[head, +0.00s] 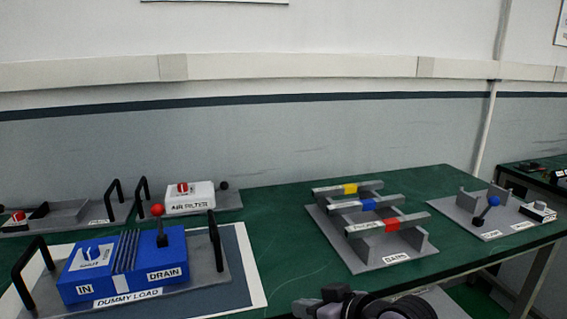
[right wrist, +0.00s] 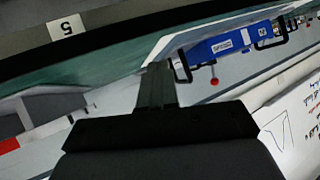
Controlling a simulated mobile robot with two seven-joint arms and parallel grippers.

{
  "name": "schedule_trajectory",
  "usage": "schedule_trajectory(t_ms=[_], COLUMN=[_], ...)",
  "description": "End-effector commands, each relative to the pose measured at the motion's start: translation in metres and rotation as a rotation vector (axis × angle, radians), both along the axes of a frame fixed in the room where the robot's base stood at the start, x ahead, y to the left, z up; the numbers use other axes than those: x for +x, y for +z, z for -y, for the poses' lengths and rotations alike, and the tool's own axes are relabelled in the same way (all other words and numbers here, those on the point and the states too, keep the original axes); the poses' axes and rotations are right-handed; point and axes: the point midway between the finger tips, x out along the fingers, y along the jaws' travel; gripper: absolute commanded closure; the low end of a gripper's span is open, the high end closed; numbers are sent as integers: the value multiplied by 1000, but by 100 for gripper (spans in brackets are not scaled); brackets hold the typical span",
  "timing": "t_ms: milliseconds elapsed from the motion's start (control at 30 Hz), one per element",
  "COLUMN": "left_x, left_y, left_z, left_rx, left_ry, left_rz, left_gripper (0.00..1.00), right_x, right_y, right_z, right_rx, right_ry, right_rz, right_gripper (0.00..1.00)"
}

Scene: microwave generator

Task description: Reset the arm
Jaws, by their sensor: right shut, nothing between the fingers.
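My right arm shows at the bottom edge of the head view, with the dark right gripper (head: 306,307) low in front of the table. In the right wrist view its fingers (right wrist: 156,80) are together, with nothing between them. The gripper is apart from the modules on the table. The blue dummy load box (head: 125,262), with a red-knobbed lever and a blue-and-white switch, stands at the left front; it also shows beyond the fingers in the right wrist view (right wrist: 225,42). My left gripper is not in view.
The green table (head: 278,222) carries a grey rack (head: 378,262) with yellow, blue and red marked bars. A white air filter box (head: 190,198) stands behind the dummy load. A blue-knobbed lever module (head: 470,222) is at the right. Black handles rise beside the dummy load.

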Motion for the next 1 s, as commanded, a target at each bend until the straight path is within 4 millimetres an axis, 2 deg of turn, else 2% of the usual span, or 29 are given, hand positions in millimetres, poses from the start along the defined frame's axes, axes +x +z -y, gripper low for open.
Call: schedule_trajectory(t_ms=[33,100,267,400,600,800,833,1000], left_x=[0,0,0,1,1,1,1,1], left_y=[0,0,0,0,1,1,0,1], left_z=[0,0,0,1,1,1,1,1], left_rx=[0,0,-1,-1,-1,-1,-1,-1], left_ry=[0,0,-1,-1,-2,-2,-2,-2], left_rz=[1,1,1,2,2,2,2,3], left_gripper=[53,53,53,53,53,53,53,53], right_x=[-15,-35,-86,-137,-207,-268,-270,-242], right_y=[-20,-42,-88,-118,-142,-147,-150,-174], right_z=[12,28,69,106,153,192,195,185], right_rx=[-22,-58,-153,-246,-378,-500,-508,-453], right_ry=[-26,-62,-149,-227,-324,-400,-406,-408], right_rz=[-39,-87,-204,-308,-446,-560,-562,-443], right_gripper=[100,100,100,100,100,100,100,100])
